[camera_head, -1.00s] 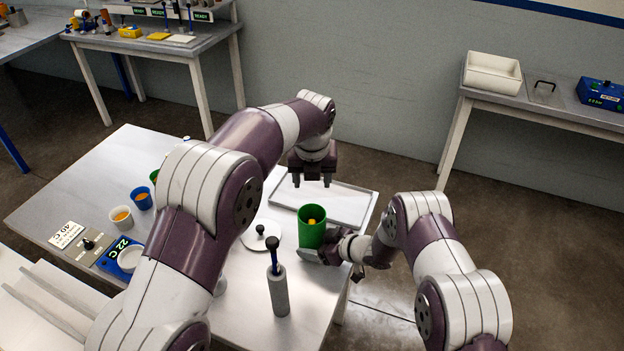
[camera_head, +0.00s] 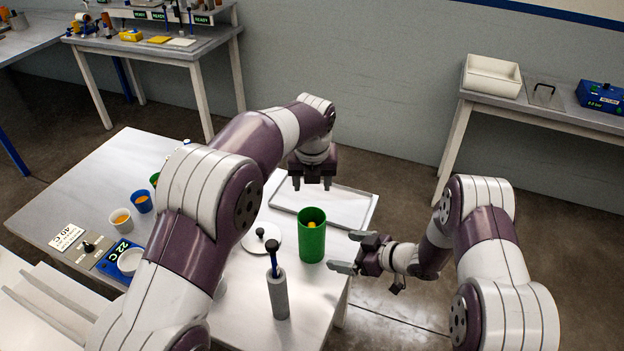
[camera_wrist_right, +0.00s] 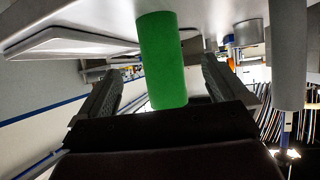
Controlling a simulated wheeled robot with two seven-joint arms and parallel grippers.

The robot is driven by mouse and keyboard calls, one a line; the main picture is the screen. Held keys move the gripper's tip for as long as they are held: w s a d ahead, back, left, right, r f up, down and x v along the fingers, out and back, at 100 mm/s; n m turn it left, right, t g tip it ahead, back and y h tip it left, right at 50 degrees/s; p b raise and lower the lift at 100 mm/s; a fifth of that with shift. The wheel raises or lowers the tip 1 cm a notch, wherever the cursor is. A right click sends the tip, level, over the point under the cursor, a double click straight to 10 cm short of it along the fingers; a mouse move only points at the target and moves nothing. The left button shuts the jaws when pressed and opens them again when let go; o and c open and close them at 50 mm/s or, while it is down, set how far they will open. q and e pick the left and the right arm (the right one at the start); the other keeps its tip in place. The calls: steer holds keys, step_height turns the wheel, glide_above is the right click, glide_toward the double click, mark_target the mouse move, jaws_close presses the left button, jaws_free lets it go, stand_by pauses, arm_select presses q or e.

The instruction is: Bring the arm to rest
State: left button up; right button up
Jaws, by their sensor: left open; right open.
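My left gripper (camera_head: 312,183) is open and empty, pointing down above the shallow tray on the table. My right gripper (camera_head: 352,253) is open and empty at the table's right edge. Its fingers point left toward a green cylinder (camera_head: 312,240) that stands upright on the table with something yellow inside its top. A gap shows between the right fingers and the green cylinder. In the right wrist view the green cylinder (camera_wrist_right: 163,60) appears between the two spread fingers, beyond them.
A shallow tray (camera_head: 365,222) lies behind the green cylinder. A white round lid (camera_head: 255,243) and a grey holder (camera_head: 279,298) with a dark-knobbed tool stand to its left. Blue cups (camera_head: 142,205) and a heater unit (camera_head: 112,257) are farther left. Floor right of the table is clear.

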steer(key=shift+s+d+r, duration=0.2)
steer(key=shift+d, duration=0.1)
steer(key=d+r+m+h, duration=0.5)
steer(key=d+r+h, duration=0.2)
arm_select(q)
steer(key=s+a+f+n, duration=0.2)
steer(key=s+a+n, duration=0.4)
steer(key=s+n, duration=0.3)
steer(key=s+a+f+n+g, duration=0.1)
steer(key=s+a+n, duration=0.6)
steer(key=n, duration=0.8)
steer(key=s+a+f+n, duration=0.2)
steer(key=s+a+n, duration=0.4)
steer(key=s+n, duration=0.5)
steer(key=shift+a+f+n+g, duration=0.25)
steer(key=shift+f+n+g, duration=0.1)
steer(key=shift+n+g, duration=0.05)
arm_select(e)
steer(key=s+r+m+g+h, duration=0.1)
steer(key=s+r+m+g, duration=0.1)
steer(key=s, duration=0.9)
steer(key=s+r+m+g+h, duration=0.2)
steer(key=s+r+m+g, duration=0.1)
steer(key=s, duration=0.7)
steer(key=shift+s+d+r+m+g, duration=0.3)
steer(key=shift+s+d+r+m, duration=0.1)
